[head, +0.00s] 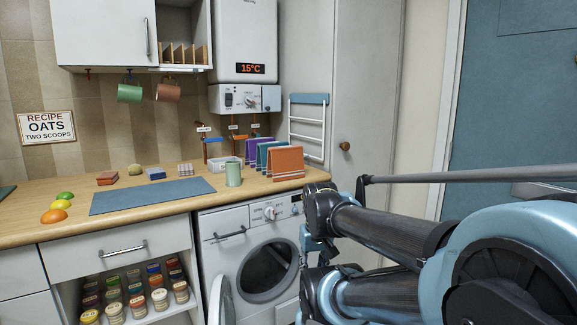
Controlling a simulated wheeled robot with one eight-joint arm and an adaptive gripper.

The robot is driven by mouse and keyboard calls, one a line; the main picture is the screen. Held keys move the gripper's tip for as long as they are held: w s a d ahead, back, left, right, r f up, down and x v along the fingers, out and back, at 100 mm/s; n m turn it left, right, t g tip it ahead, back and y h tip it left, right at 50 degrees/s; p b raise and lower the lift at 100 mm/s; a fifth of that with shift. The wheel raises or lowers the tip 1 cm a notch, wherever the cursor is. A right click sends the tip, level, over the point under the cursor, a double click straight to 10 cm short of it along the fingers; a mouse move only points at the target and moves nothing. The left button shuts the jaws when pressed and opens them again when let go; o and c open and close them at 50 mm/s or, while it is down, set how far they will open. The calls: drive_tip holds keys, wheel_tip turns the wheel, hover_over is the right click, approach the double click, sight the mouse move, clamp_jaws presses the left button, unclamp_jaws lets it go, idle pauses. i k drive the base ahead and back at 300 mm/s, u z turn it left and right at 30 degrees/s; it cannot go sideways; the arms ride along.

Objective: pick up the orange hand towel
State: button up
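The orange hand towel (288,161) hangs folded over a stand near the right end of the wooden worktop, at the front of a row. A teal towel (264,157) and a purple towel (257,146) are close behind it on its left, partly covered. My arm fills the lower right of the head view, with its dark links to the right of and lower than the orange towel, apart from it in the picture. I cannot make out my gripper or its fingers.
A green cup (233,173) stands left of the towels. A blue mat (150,195) lies on the worktop (110,226). A washing machine (240,240) is below, its round door swung open. A white wall rail (307,130) is behind the towels.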

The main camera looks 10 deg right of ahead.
sight(287, 162)
drive_tip(key=z, duration=1)
drive_tip(key=i, duration=0.4)
drive_tip(key=u, duration=0.15)
